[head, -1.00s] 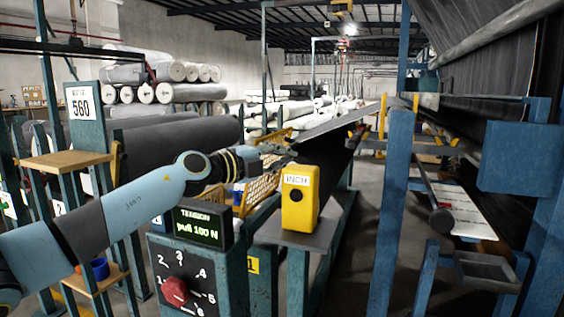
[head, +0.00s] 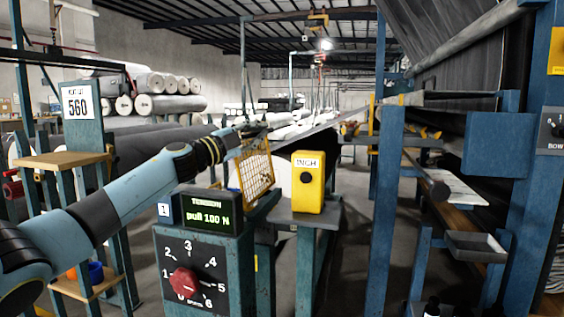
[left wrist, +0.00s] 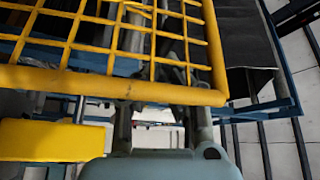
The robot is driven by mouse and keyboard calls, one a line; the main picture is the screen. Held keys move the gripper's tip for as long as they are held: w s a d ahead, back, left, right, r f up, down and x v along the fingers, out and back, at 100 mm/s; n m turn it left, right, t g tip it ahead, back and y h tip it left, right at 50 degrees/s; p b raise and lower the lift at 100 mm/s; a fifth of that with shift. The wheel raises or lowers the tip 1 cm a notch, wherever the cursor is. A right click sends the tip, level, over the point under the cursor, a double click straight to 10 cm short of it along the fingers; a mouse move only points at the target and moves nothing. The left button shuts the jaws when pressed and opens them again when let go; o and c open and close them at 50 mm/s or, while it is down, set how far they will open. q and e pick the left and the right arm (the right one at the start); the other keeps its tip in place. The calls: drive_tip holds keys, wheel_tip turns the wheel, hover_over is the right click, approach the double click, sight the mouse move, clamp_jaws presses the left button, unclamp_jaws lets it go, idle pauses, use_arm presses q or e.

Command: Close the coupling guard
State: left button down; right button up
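The coupling guard is a yellow mesh panel (head: 257,168) in the head view, standing steeply beside the yellow INCH box. My left gripper (head: 253,131) is at the guard's upper edge. In the left wrist view the guard's thick yellow border bar (left wrist: 110,85) and mesh fill the top left and cross in front of my gripper (left wrist: 163,110). The finger bases show apart below the bar. The fingertips are hidden behind it, so I cannot tell whether they grip or only touch. My right gripper is not in view.
The yellow INCH box (head: 308,182) stands on a grey post plate just right of the guard. The tension display (head: 209,212) and red dial (head: 184,282) are below my left arm. A blue post (head: 384,210) stands further right.

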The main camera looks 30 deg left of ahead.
use_arm(q)
drive_tip(key=a, duration=0.1)
drive_tip(key=n+b, duration=0.1)
drive_tip(key=a+f+b, duration=0.1)
drive_tip(key=shift+s+a+n+t+y, duration=0.25)
drive_tip(key=shift+a+n+t+y, duration=0.05)
drive_tip(key=shift+t, duration=0.1)
drive_tip(key=shift+s+a+n+b, duration=0.15)
drive_tip(key=shift+a+n+b, duration=0.25)
drive_tip(key=shift+a, duration=0.15)
drive_tip(key=s+a+f+b, duration=0.1)
drive_tip(key=a+f+b, duration=0.1)
drive_tip(key=a, duration=0.3)
drive_tip(key=s+a+f+n+b, duration=0.1)
drive_tip(key=a+f+b, duration=0.1)
drive_tip(key=a+b, duration=0.2)
drive_tip(key=shift+s+a+n+t+y, duration=0.3)
drive_tip(key=shift+a+t, duration=0.1)
drive_tip(key=shift+a, duration=0.6)
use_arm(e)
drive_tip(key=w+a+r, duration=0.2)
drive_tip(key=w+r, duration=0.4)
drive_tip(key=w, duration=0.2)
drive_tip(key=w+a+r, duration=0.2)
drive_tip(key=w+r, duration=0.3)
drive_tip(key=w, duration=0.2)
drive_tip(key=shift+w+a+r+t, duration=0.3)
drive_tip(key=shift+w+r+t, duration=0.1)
use_arm(q)
drive_tip(key=shift+s, duration=0.1)
